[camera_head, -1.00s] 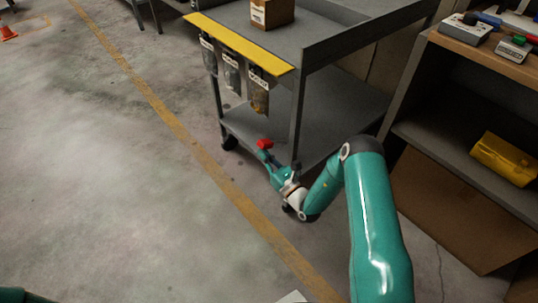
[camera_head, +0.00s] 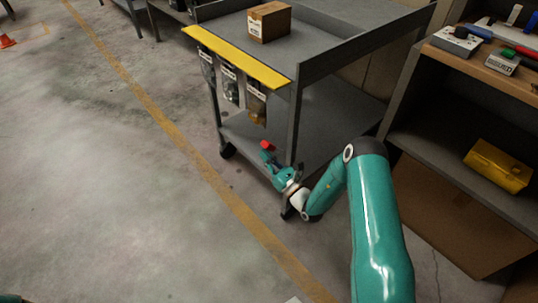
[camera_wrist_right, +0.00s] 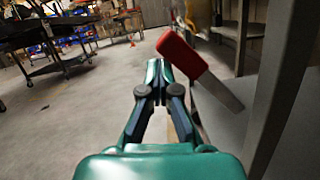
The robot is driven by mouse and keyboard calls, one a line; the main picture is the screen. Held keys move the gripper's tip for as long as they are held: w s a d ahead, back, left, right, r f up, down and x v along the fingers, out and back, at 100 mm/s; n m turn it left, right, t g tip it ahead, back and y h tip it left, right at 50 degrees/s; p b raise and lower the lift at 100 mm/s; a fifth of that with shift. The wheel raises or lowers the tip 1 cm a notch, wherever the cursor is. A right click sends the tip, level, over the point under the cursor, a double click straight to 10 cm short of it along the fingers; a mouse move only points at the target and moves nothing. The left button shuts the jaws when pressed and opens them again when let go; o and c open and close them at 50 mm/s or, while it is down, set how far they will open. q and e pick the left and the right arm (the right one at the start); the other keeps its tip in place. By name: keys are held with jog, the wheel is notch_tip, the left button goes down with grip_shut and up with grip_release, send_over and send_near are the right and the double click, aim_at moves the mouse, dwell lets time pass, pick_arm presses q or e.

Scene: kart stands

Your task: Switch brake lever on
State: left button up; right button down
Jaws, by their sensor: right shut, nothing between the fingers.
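The brake lever has a red handle (camera_head: 267,145) low at the near side of the grey cart (camera_head: 340,120). In the right wrist view its red grip (camera_wrist_right: 182,55) is tilted, on a flat metal shaft (camera_wrist_right: 220,92). My right gripper (camera_head: 271,160) is beside the lever, close to the red handle. In the right wrist view the fingers (camera_wrist_right: 158,70) are together and empty, just left of the red grip. Whether they touch it I cannot tell. The lever's pivot is hidden. My left gripper is not in view.
A cardboard box (camera_head: 270,22) stands on the cart top. Bags hang under its yellow edge (camera_head: 235,58). A shelf with a yellow case (camera_head: 497,165) is at right.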

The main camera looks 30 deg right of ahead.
jog(key=shift+w+d+r, duration=0.1)
jog(key=shift+d+r, duration=0.1)
jog(key=shift+r, duration=0.15)
jog(key=s+a+f, duration=0.2)
jog(key=s, duration=0.3)
jog(key=s+a+f, duration=0.1)
jog(key=s+f, duration=0.2)
jog(key=s, duration=0.2)
jog(key=shift+s+a, duration=0.3)
jog(key=shift+a, duration=0.1)
